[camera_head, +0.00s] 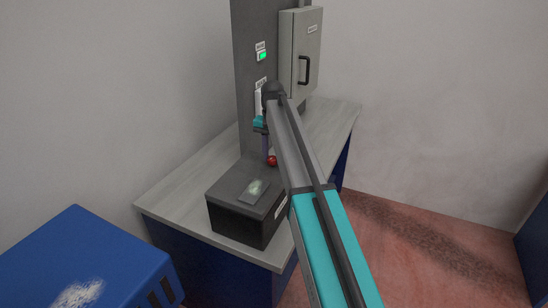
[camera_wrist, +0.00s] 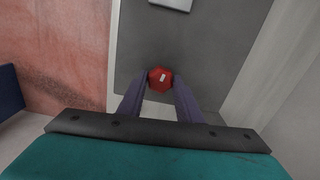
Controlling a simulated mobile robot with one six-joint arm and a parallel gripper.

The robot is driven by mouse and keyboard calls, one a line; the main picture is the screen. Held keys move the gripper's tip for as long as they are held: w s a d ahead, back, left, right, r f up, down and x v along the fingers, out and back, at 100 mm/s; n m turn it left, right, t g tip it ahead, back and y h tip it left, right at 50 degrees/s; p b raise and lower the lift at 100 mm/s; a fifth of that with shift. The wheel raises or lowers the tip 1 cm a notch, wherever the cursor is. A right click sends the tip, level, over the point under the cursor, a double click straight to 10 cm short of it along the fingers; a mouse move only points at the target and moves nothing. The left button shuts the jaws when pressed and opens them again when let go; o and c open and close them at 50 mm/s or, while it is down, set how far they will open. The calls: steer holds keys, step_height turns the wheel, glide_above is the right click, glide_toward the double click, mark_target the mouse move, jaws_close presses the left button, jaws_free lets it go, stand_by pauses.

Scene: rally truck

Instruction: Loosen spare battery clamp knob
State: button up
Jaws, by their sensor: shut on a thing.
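The clamp knob (camera_wrist: 160,79) is red and faceted, with a small white mark on its face. In the wrist view it sits between the two purple fingertips of my gripper (camera_wrist: 161,84), which is shut on it. My arm hides part of the area to the right of the knob.
A grey panel (camera_head: 247,100) with a green indicator (camera_head: 262,56) rises behind the knob. A grey cabinet (camera_head: 290,50) with a black handle is mounted on it. The bench (camera_head: 185,185) has bare room at left. A blue case (camera_head: 85,250) stands at front left.

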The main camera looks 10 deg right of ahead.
mark_target(273, 158)
steer(key=shift+s+f+n, duration=0.2)
steer(key=shift+n, duration=0.8)
steer(key=o, duration=1)
steer(key=shift+o, duration=0.2)
steer(key=shift+w+r, duration=0.1)
steer(key=shift+r, duration=0.15)
steer(key=shift+r, duration=0.45)
steer(key=shift+r+p, duration=1.95)
steer(key=shift+r, duration=1.2)
